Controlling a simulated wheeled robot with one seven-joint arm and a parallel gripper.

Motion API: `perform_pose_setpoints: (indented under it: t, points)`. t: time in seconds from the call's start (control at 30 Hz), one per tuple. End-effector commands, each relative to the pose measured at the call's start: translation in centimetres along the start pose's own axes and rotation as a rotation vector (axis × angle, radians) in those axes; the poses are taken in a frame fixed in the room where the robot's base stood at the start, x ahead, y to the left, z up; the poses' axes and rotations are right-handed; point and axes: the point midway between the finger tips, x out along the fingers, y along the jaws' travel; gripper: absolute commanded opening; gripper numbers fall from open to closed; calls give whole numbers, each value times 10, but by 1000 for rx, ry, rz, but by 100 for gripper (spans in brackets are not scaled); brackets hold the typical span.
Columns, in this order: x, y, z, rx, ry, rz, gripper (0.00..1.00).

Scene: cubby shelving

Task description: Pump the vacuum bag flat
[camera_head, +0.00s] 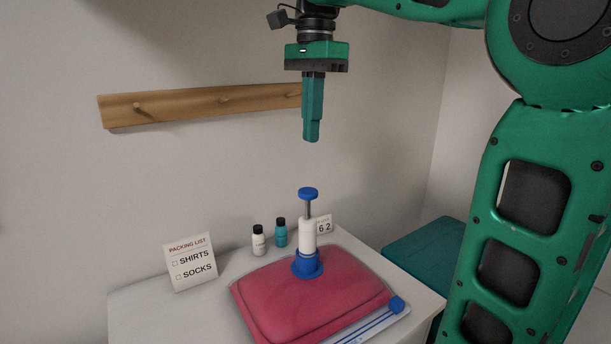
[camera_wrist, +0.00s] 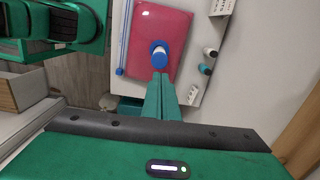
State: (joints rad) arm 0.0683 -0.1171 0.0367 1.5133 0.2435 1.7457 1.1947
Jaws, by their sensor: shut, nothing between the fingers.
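The vacuum bag (camera_head: 270,299) is a puffy red bag lying on a white table top. It also shows in the wrist view (camera_wrist: 165,27). A pump (camera_head: 307,236) with a white barrel and blue base stands upright on the bag, and its blue knob (camera_head: 308,194) is raised on a grey rod. In the wrist view the knob (camera_wrist: 158,48) shows from above. My gripper (camera_head: 311,140) is shut and empty, pointing down above the knob with a clear gap. Its closed fingers also show in the wrist view (camera_wrist: 161,88).
A blue slider (camera_head: 397,305) sits on the bag's striped edge. A packing list card (camera_head: 190,262), a white bottle (camera_head: 259,241), a teal bottle (camera_head: 280,233) and a "62" card (camera_head: 325,225) stand behind the bag. A wooden peg rail (camera_head: 190,104) is on the wall.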

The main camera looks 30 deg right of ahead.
Motion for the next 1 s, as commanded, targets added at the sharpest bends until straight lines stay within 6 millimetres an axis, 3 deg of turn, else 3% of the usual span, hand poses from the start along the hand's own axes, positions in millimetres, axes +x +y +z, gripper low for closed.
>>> perform_pose_setpoints:
  t: [0.5, 1.0]
  points:
    - [2, 0, 0, 28, -2, 1, 0]
    - [34, 0, 1, 24, -1, -1, 0]
